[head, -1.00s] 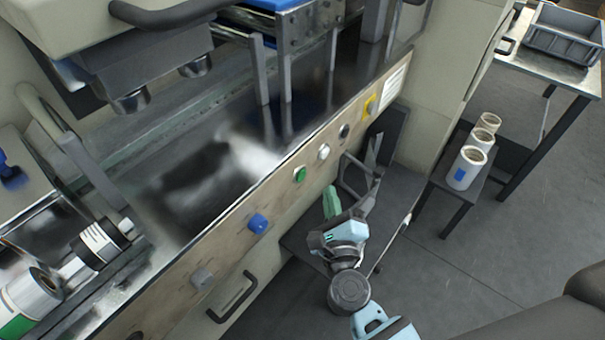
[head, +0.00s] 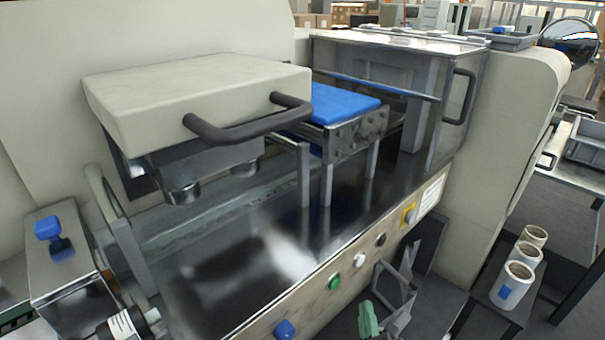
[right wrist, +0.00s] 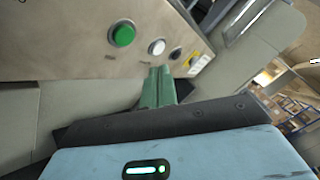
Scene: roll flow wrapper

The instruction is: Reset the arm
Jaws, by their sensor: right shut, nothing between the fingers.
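My right gripper (head: 369,318) shows at the bottom of the head view, its green fingers in front of the machine's button panel (head: 312,296). In the right wrist view its green fingers (right wrist: 158,84) are together, with nothing between them. They point towards the panel below the green button (right wrist: 122,34) and white button (right wrist: 157,47). Whether they touch the panel cannot be told. The green button also shows in the head view (head: 334,283). My left gripper is in neither view.
A flow wrapper with a cream hood (head: 200,85), black handle (head: 250,125) and blue conveyor belt (head: 338,102) fills the head view. White rolls (head: 512,285) stand on a small table at the right.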

